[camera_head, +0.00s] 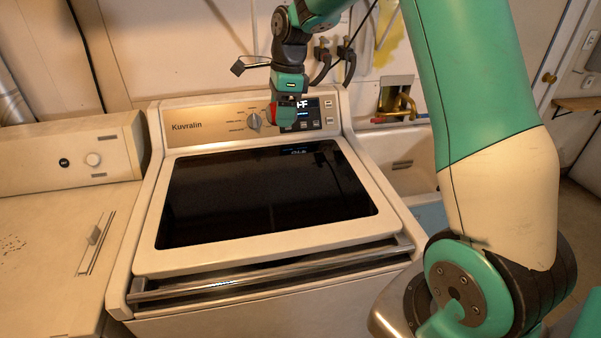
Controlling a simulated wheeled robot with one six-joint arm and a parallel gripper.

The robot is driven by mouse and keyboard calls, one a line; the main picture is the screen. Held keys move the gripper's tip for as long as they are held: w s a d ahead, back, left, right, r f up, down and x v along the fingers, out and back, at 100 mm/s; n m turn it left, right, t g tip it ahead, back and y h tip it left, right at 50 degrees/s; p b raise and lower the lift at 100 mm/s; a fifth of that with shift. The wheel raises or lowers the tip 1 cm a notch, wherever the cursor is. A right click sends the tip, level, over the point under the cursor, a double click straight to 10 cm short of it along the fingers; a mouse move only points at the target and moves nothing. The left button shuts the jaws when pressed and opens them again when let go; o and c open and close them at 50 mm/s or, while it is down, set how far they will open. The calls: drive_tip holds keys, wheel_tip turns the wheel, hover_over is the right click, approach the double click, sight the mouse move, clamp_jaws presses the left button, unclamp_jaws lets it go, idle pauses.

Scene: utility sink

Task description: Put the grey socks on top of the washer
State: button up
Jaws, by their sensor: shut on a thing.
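A cream top-loading machine marked Kuvralin (142,262), which looks like the washer, stands in the middle with its dark glass lid shut. My gripper (284,122) is above the back of this machine, in front of its control panel. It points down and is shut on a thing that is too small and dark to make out. I cannot see whether that thing is the grey socks, and no socks show elsewhere in view. The gap between the gripper and the machine top is hard to judge.
A second cream machine (50,230) with a knob and a slider stands at the left. A metal handle bar (270,272) runs along the washer's front edge. A sink basin (408,178) and brass tap (402,107) are at the right, partly behind my arm. The glass lid (265,195) is bare.

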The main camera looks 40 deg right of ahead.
sight(285, 186)
drive_tip(key=f+p, duration=0.1)
drive_tip(key=f, duration=0.5)
drive_tip(key=f+p, duration=0.1)
drive_tip(key=f, duration=0.5)
drive_tip(key=f+p, duration=0.2)
drive_tip(key=f, duration=0.4)
drive_tip(key=shift+d+f, duration=0.3)
drive_tip(key=shift+f, duration=0.05)
drive_tip(key=shift+f, duration=0.2)
drive_tip(key=o, duration=0.9)
drive_tip(key=shift+r, duration=0.1)
